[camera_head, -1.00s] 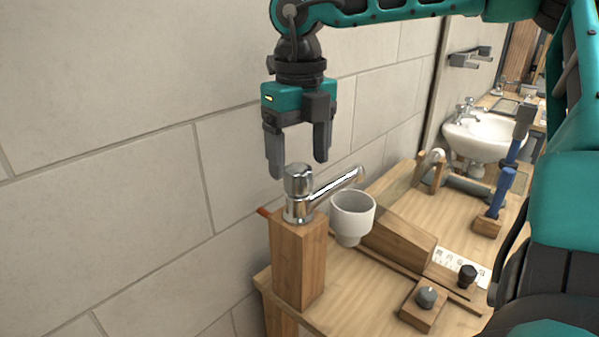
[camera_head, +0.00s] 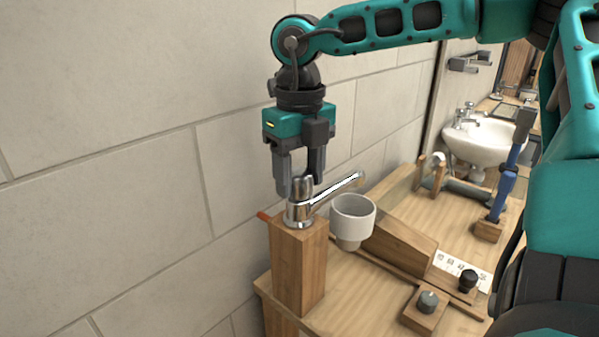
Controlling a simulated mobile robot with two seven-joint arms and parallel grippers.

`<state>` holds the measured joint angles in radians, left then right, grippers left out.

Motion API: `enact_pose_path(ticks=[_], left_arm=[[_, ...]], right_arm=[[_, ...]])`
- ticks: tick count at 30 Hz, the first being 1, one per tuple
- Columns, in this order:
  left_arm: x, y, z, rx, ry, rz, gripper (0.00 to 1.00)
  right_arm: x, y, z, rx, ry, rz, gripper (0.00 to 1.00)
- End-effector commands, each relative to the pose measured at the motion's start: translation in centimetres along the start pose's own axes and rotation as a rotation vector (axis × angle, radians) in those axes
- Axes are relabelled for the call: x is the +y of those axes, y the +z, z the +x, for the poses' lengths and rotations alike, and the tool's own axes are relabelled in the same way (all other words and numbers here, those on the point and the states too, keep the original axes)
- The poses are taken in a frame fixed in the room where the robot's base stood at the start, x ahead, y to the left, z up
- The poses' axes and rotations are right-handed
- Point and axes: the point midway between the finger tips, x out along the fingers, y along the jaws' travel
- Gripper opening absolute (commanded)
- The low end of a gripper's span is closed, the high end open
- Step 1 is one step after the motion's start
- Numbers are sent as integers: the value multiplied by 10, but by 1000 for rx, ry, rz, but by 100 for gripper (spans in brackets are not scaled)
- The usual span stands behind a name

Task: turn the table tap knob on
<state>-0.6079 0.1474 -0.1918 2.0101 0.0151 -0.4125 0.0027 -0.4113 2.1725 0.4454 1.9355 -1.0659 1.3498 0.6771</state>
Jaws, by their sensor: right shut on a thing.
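The chrome table tap (camera_head: 299,212) stands upright on a wooden post at the near left corner of the table. Its spout (camera_head: 338,188) points right and slightly up. The tap's knob (camera_head: 302,186) is the round top of its body. My right gripper (camera_head: 301,186) points straight down from above and is shut on the knob, with a finger at either side. The fingers hide part of the knob. My left gripper is not in view.
A white cup (camera_head: 353,217) stands just right of the tap, near the spout. The wooden table (camera_head: 345,295) carries wooden blocks, small knobs and a blue-handled tool (camera_head: 503,190). A tiled wall (camera_head: 120,150) stands close behind the tap. A white sink (camera_head: 485,138) is farther back.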

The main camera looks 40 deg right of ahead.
Motion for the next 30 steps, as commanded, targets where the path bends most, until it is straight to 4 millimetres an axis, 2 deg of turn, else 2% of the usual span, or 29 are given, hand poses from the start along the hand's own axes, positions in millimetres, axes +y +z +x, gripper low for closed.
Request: enact_pose_path(ticks=[1,4,14,20,30], left_arm=[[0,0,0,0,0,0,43],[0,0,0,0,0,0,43],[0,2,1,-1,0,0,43],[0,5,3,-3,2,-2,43],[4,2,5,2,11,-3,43]], right_arm=[[0,0,0,-1,-1,0,32],[0,0,0,-1,-1,0,23],[0,0,0,-1,-1,-49,23],[-1,0,0,0,-2,-169,23],[-2,1,0,0,-2,-480,23]])
